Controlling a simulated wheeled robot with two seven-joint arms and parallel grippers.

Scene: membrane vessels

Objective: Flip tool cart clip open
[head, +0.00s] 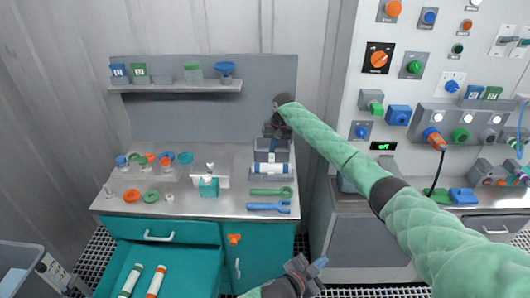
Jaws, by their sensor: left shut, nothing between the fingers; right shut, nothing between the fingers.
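The tool cart is the teal cabinet with a grey worktop (225,205). At the back right of the worktop stands a grey holder (284,156) with a white cylinder with blue ends (268,169) lying at its front. I cannot clearly make out the clip at this holder, nor whether it is open; my gripper partly covers it. My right gripper (272,147) points down at the holder, just behind the cylinder, shut and empty; whether it touches is unclear. My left gripper (318,264) is shut and empty, low in front of the cabinet's right side.
Colored rings and caps lie left on the worktop. An open drawer (117,273) holds two white tubes. A control panel (420,100) stands right.

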